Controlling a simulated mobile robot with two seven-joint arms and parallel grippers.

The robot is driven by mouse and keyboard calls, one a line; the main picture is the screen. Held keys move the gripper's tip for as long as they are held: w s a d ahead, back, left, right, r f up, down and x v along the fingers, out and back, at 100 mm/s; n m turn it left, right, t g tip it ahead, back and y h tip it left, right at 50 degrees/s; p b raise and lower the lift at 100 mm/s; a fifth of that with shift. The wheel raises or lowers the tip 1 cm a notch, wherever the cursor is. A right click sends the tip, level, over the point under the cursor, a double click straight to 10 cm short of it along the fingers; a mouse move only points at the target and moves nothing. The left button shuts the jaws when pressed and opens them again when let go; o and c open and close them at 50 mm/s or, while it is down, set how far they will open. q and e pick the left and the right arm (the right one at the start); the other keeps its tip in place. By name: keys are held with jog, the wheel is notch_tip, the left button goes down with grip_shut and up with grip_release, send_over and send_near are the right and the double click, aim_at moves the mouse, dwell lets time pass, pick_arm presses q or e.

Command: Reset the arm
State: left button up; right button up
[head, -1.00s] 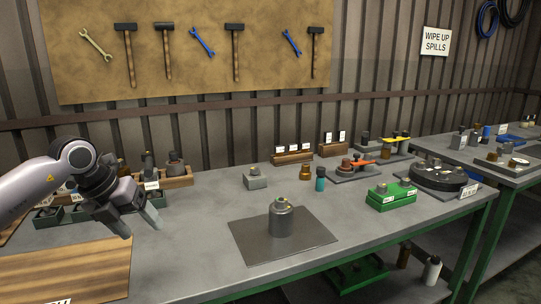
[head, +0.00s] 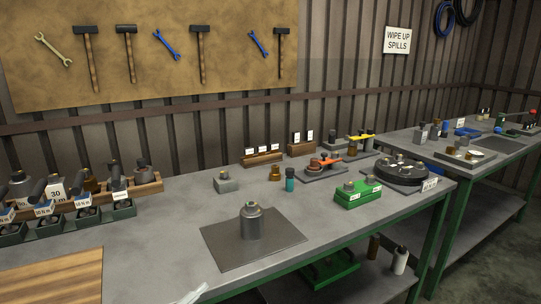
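My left gripper is almost out of the head view. Only a pale tip of what looks like my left arm or gripper (head: 192,294) shows at the bottom edge, left of centre. I cannot tell whether it is open or shut. My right gripper is not in view. A grey metal bottle (head: 251,222) stands upright on a dark square mat (head: 285,238) in the middle of the bench, apart from my arm.
Racks with bottles and labelled bins (head: 70,223) stand at the left. A wooden board (head: 55,277) lies front left. A green box (head: 358,194), a teal bottle (head: 290,180) and a black round tray (head: 402,171) sit to the right. Bench (head: 165,242) between is clear.

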pick_arm(q)
jog(key=s+a+f+n+g+y, duration=0.1)
jog(key=s+a+f+n+y, duration=0.2)
jog(key=s+f+n, duration=0.2)
jog(key=s+a+f+n+g+y, duration=0.2)
jog(key=s+a+f+n+y, duration=0.1)
jog(key=f, duration=0.5)
jog(key=s+a+f+n+g+y+p, duration=0.1)
jog(key=s+a+f+n+y, duration=0.2)
jog(key=s, duration=0.6)
notch_tip(320, 180, down, 4)
jog(key=n+y, duration=0.2)
jog(key=n, duration=0.1)
jog(key=shift+n+g, duration=0.3)
jog(key=shift+n, duration=0.1)
jog(key=shift+r, duration=0.1)
